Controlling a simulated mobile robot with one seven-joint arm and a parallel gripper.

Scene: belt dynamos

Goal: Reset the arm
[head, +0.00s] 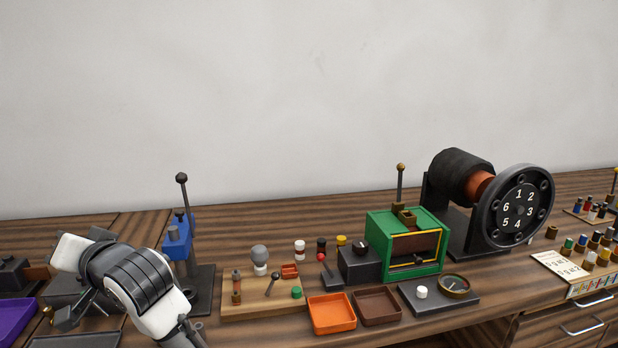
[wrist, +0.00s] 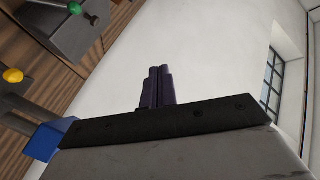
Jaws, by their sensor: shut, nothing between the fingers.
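My gripper (wrist: 159,70) shows in the wrist view with its two dark fingers together and nothing between them. The fingers stand against the bare pale wall, apart from any object. In the head view my white and black arm (head: 130,285) is folded at the lower left, in front of the bench's left part. The fingers cannot be made out clearly in that view.
A blue press (head: 178,240) with a tall lever stands close behind my arm. A wooden board (head: 250,308), an orange tray (head: 332,314), a brown tray (head: 378,306), a green machine (head: 404,247) and a numbered wheel (head: 518,207) stand rightward. The wall area above is free.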

